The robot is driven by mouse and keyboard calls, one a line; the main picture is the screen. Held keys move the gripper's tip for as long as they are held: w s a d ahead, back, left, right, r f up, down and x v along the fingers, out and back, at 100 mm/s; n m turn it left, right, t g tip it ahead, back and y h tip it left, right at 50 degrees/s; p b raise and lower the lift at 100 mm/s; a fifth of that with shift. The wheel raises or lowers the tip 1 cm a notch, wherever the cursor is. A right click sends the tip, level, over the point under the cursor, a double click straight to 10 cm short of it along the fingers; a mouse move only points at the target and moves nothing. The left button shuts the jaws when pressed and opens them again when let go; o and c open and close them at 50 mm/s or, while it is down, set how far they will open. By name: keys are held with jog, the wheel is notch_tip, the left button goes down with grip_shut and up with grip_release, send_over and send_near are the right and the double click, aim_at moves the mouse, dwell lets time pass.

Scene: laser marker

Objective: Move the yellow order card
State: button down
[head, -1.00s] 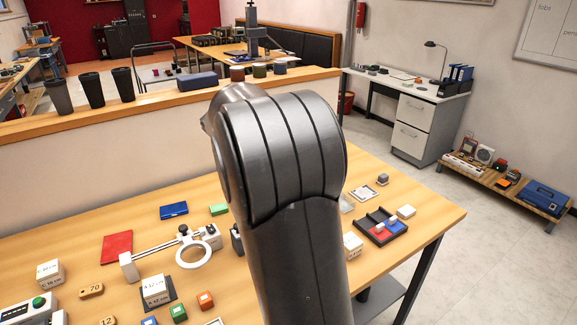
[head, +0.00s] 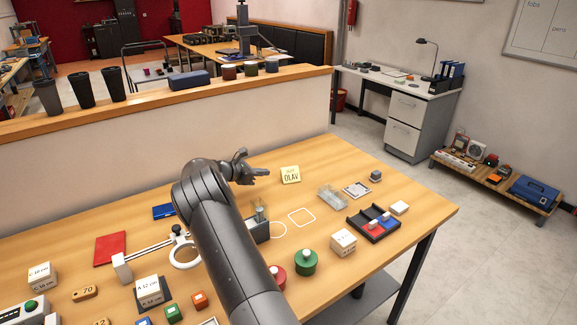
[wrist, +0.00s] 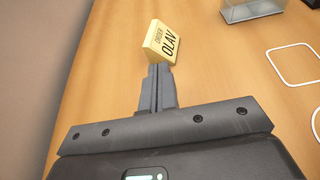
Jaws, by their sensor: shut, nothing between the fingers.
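The yellow order card (head: 291,174), marked OLAV, stands on the wooden table near its back edge in the head view. In the wrist view the card (wrist: 161,43) is straight ahead of the fingertips. My gripper (head: 268,173) is shut and empty, low over the table just left of the card. In the wrist view the shut fingers (wrist: 158,72) end at the card's lower edge. I cannot tell whether they touch it.
A white square outline (head: 301,217) and a white ring outline (head: 278,229) lie in front of the card. A clear box (head: 331,199) stands to its right. Green (head: 306,262) and red round pieces are nearer. The low wall (head: 270,115) rises behind the table.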

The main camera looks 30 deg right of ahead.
aim_at(289, 171)
jog(key=shift+w+d+f, duration=0.1)
jog(key=shift+d+f, duration=0.05)
jog(key=shift+d, duration=0.35)
jog(key=d, duration=1.1)
jog(key=shift+d+f, duration=0.1)
jog(key=shift+f, duration=0.75)
jog(key=shift+f, duration=0.1)
